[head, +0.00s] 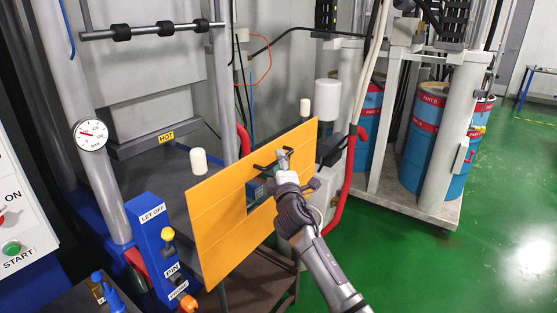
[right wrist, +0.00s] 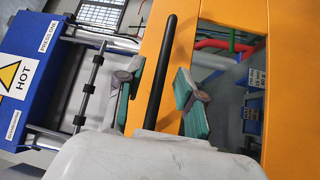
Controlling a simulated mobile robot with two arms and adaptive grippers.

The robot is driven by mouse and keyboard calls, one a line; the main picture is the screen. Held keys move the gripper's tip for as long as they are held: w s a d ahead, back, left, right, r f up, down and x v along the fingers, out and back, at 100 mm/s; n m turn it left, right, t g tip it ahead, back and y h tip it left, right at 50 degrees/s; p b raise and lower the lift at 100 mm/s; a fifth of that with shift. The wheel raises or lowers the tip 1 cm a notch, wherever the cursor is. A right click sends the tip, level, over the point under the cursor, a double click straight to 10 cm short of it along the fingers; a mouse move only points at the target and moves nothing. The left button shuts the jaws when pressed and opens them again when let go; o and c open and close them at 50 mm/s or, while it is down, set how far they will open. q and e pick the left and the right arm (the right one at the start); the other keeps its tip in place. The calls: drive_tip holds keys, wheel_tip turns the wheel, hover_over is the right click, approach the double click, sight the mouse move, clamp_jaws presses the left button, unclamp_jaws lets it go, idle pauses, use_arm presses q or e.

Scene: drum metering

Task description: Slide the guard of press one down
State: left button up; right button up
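The guard of press one is an orange panel (head: 215,225) with a window cut in it, standing in front of the press in the head view. It also fills much of the right wrist view (right wrist: 292,70). Its black bar handle (right wrist: 161,75) shows in the right wrist view, and part of the handle (head: 262,166) shows in the head view. My right gripper (head: 281,158) is at the handle. In the right wrist view its two green-padded fingers (right wrist: 158,98) stand apart on either side of the bar, with gaps visible. My left gripper is out of view.
A blue control post (head: 152,240) with labels and a yellow knob stands left of the guard. A pressure gauge (head: 91,135) is on a column. A red hose (head: 347,185) hangs right of the guard. Blue drums (head: 425,140) stand behind right. Green floor at right is clear.

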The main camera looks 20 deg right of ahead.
drive_tip(key=shift+w+r, duration=0.1)
drive_tip(key=shift+w, duration=0.5)
clamp_jaws()
